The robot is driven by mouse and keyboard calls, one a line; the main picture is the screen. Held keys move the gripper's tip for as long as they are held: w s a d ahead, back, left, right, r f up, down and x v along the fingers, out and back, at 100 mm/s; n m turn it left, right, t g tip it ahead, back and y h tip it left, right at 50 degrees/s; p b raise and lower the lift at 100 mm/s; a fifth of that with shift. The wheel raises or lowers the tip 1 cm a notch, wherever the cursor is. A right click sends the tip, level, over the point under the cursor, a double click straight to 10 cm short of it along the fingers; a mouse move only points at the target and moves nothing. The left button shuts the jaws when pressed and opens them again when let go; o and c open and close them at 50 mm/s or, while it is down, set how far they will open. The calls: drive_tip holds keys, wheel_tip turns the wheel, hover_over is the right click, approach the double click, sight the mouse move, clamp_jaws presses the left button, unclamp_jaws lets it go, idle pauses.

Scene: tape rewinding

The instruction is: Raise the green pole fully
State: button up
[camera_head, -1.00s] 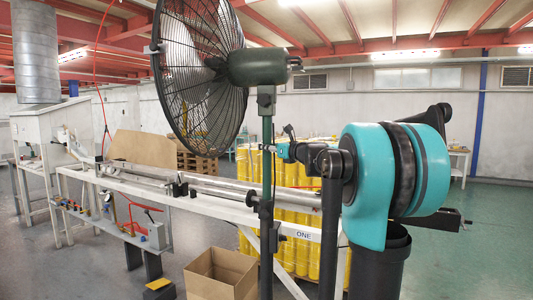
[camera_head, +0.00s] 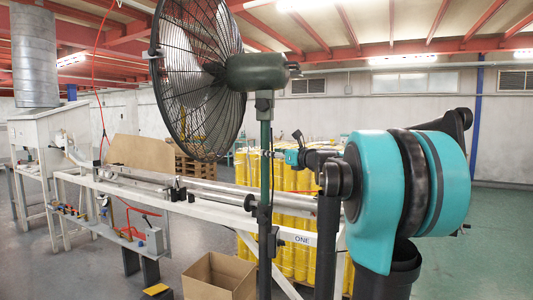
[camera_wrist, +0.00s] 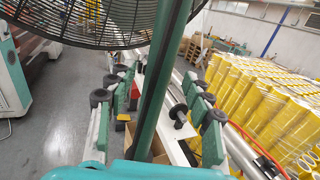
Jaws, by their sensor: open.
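The green pole (camera_head: 265,140) stands upright and carries a large black caged fan (camera_head: 190,80) with a dark green motor at its top. In the wrist view the pole (camera_wrist: 163,80) runs up through the middle of the picture, in front of the dark fan cage (camera_wrist: 85,20). My gripper (camera_wrist: 157,88) is open, with teal and black fingers on the left and right of the pole. A gap shows on both sides, so it is not clamped. In the head view my gripper (camera_head: 284,155) is small and at the pole's upper part, partly hidden.
A white bench frame (camera_head: 220,212) with long metal tubes runs behind the pole. A cardboard box (camera_head: 222,275) stands on the floor at its left. Several yellow rolls (camera_head: 295,260) are stacked behind. A wooden board (camera_head: 140,152) and pale machine (camera_head: 35,135) are further left.

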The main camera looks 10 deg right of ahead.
drive_tip(key=v, duration=0.7)
drive_tip(key=shift+s, duration=0.1)
drive_tip(key=s+a+f+n+g+h, duration=0.1)
drive_tip(key=s+a+f+n+g, duration=0.25)
drive_tip(key=f, duration=0.55)
drive_tip(key=s+a+f+n+g, duration=0.1)
drive_tip(key=s+a+f+n, duration=0.2)
drive_tip(key=s+f+n, duration=0.45)
drive_tip(key=s+a+f+n+g+h, duration=0.1)
drive_tip(key=a+f+n+g, duration=0.25)
drive_tip(key=f, duration=0.65)
drive_tip(key=s+d+f+n+g+h, duration=0.1)
drive_tip(key=s+d+f+n+h, duration=0.2)
drive_tip(key=s+f+n, duration=0.4)
drive_tip(key=s+d+f+n+g+h, duration=0.2)
drive_tip(key=s+d+f+n+h, duration=0.2)
drive_tip(key=s+f+n, duration=0.4)
drive_tip(key=s+f, duration=0.5)
drive_tip(key=f, duration=0.2)
drive_tip(key=shift+d+f+h, duration=0.15)
drive_tip(key=shift+d+h, duration=0.05)
drive_tip(key=shift+h, duration=0.1)
drive_tip(key=shift+w, duration=0.1)
